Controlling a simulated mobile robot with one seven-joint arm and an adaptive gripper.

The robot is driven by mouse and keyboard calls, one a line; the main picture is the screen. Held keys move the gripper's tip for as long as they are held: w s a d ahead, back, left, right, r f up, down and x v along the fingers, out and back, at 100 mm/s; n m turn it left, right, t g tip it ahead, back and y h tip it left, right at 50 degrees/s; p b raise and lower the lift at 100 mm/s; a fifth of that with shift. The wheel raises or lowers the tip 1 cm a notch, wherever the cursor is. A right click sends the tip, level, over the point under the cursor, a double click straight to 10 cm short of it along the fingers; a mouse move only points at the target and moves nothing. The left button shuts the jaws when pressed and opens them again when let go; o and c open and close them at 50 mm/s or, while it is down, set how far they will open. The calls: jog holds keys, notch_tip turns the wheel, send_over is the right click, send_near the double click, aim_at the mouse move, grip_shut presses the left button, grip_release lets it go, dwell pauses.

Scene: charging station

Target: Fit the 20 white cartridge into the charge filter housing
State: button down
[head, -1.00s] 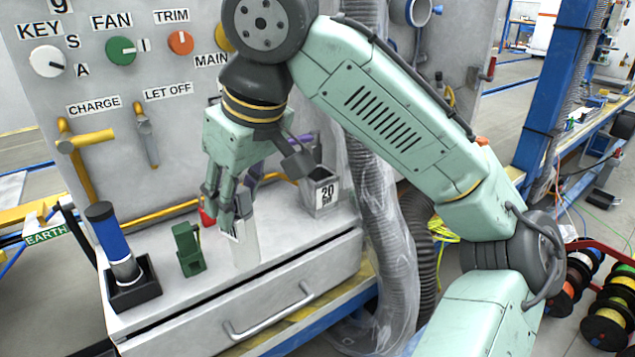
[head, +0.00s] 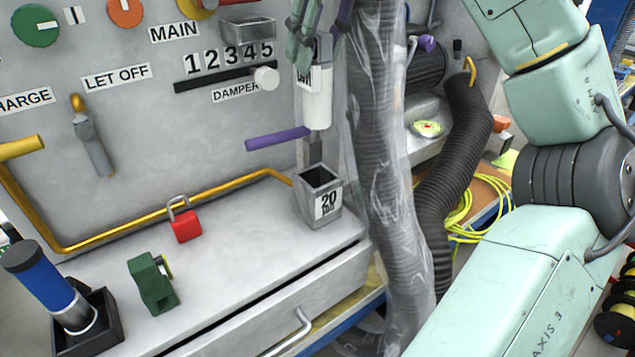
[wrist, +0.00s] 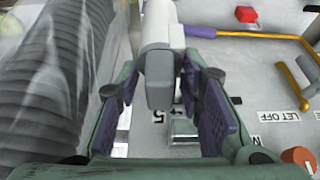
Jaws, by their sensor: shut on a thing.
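The white cartridge (head: 317,105) is in my gripper (head: 303,35) at the top of the head view, upright, with its dark-lettered label just below the fingers. In the wrist view my gripper (wrist: 168,105) has its purple pads on both sides of a grey cap, with a white cylinder (wrist: 160,20) beyond it. The cartridge's lower end is close to a grey fitting by the purple lever (head: 278,138) on the panel. I cannot tell whether they touch, or whether this fitting is the charge filter housing. An open grey box labelled 20 (head: 318,197) stands below, apart from the cartridge.
A clear-wrapped hose (head: 378,160) hangs just right of the cartridge. The damper slider knob (head: 266,78) is to its left. On the bench are a red padlock (head: 185,224), a green block (head: 152,284) and a blue cylinder (head: 45,280) in a black holder.

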notch_tip(320, 180, down, 18)
jog(key=b, duration=0.3)
jog(key=shift+s+r, duration=0.1)
jog(key=shift+r, duration=0.15)
jog(key=shift+f, duration=0.15)
jog(key=c, duration=1.1)
grip_release()
jog(key=p+v, duration=0.1)
jog(key=v, duration=1.1)
jog(key=shift+r+p, duration=0.2)
jog(key=shift+p, duration=0.1)
